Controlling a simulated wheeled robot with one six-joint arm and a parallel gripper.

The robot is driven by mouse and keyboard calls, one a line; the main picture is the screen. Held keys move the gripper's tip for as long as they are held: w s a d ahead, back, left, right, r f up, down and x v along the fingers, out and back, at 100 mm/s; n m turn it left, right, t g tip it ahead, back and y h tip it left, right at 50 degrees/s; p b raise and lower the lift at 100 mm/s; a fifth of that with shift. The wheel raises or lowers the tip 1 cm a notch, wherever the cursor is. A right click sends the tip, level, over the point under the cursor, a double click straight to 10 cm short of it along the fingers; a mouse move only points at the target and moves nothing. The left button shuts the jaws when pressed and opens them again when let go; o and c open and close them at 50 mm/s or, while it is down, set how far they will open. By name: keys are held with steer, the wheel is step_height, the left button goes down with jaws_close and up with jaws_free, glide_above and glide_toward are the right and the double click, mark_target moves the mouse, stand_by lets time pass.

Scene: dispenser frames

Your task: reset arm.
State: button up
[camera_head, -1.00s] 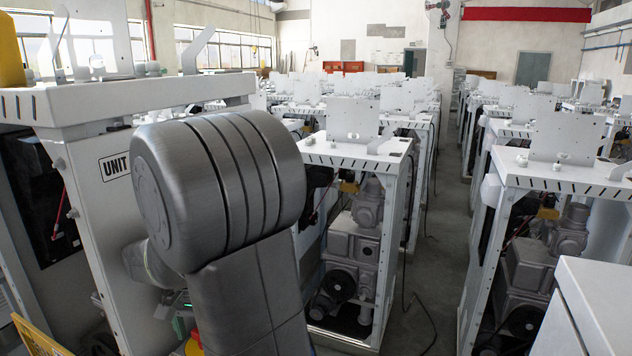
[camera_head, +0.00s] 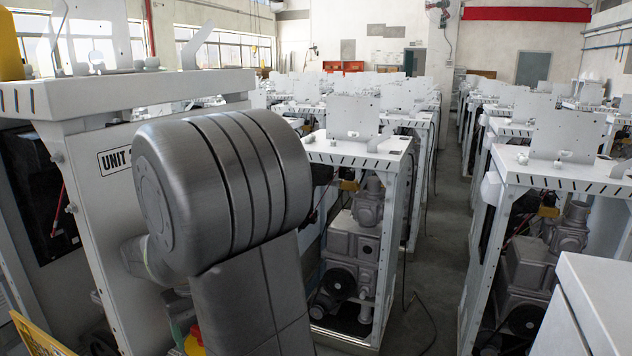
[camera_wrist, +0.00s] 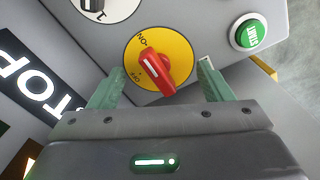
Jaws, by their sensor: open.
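My gripper (camera_wrist: 160,88) shows in the wrist view with its two green fingers apart. Between and just beyond the fingertips is a red rotary knob (camera_wrist: 151,72) on a round yellow plate (camera_wrist: 176,47) with lettering around it. The fingers stand to either side of the knob, and I cannot tell whether either touches the panel. No object is seen held. In the head view my grey arm fills the middle left, and the gripper itself is hidden behind it.
A green button (camera_wrist: 249,33) in a pale ring is to the right of the knob. A black STOP label (camera_wrist: 35,85) lies at the left. In the head view a white unit frame (camera_head: 100,170) stands close beside my arm. Other frames (camera_head: 375,150) stand in rows with an aisle (camera_head: 425,260) between.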

steer(key=n, duration=0.5)
steer(key=shift+b, duration=0.35)
stand_by(0.3)
